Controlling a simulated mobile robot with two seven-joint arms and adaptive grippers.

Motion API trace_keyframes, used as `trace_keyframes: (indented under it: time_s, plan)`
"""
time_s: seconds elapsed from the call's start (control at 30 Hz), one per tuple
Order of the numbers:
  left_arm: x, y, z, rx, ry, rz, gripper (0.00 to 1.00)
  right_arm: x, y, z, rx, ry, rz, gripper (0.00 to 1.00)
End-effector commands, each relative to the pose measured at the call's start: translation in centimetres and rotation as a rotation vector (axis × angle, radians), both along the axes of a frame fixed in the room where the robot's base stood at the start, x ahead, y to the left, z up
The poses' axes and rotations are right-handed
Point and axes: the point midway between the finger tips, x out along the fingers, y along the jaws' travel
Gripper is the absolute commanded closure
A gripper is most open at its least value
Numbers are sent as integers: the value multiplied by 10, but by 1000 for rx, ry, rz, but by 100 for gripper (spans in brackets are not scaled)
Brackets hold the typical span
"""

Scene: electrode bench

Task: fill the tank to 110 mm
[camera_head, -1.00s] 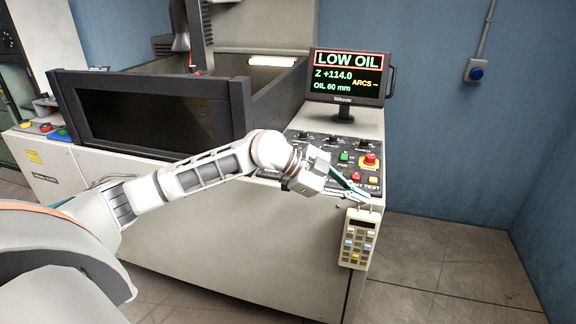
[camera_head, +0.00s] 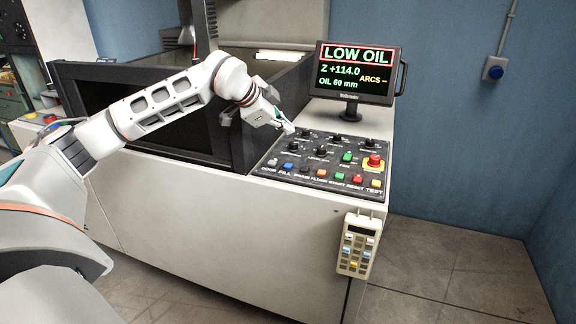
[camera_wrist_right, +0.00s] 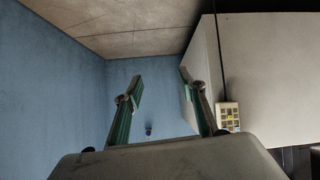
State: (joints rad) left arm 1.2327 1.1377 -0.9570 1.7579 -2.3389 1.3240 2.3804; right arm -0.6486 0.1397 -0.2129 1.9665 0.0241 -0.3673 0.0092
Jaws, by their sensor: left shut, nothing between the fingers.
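The tank (camera_head: 236,150) is a dark-walled box with a front window, partly hidden behind my left arm. The screen (camera_head: 355,72) reads LOW OIL, Z +114.0 and OIL 60 mm. The control panel (camera_head: 318,184) has black knobs at the back and a row of coloured buttons in front. The blue button (camera_head: 288,167) stands above the FILL label, near the panel's left end. My left gripper (camera_head: 290,129) is shut and empty above the panel's back left corner, behind the blue button. My right gripper (camera_wrist_right: 163,80) is open and empty in the right wrist view.
A red emergency knob (camera_head: 374,161) stands at the panel's right end. A handheld pendant (camera_head: 356,246) hangs on the cabinet front; it also shows in the right wrist view (camera_wrist_right: 228,116).

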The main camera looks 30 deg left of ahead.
Motion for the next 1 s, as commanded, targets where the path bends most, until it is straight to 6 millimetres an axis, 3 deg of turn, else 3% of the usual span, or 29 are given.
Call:
trace_keyframes:
  time_s: [0.33,0.83,1.0]
  plan:
    - [0,-1,-8,0,1,-2,100,-3,0,-9,-2,11,0,60]
    - [0,-1,-74,-1,6,-2,100,-2,-7,-33,-31,9,3,60]
    - [0,-1,-86,-1,4,-3,100,4,-11,-36,-45,-1,2,60]
